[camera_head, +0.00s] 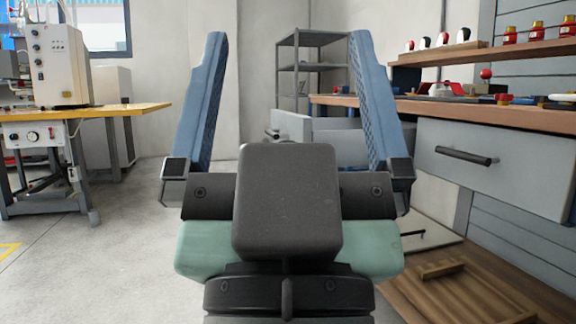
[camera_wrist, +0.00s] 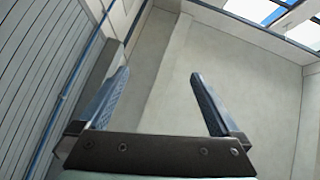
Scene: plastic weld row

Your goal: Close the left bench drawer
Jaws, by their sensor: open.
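The left bench drawer (camera_head: 292,124) is grey and stands pulled out from under the wooden bench top (camera_head: 490,112), in the head view. Its front faces left with a dark handle at its left side. My gripper (camera_head: 288,40) is open and empty, its two blue fingers spread wide. The drawer shows between and beyond the fingers, partly hidden by my wrist and the right finger. I cannot tell how far it is from them. In the wrist view my gripper (camera_wrist: 160,75) is also open, with bare floor and wall beyond; I cannot make out the drawer there.
A nearer grey drawer (camera_head: 500,165) with a black handle sits under the bench at right. Tools and a shelf (camera_head: 480,55) are above it. A wooden pallet (camera_head: 480,290) lies at lower right. A machine table (camera_head: 90,112) stands at left. Floor between is clear.

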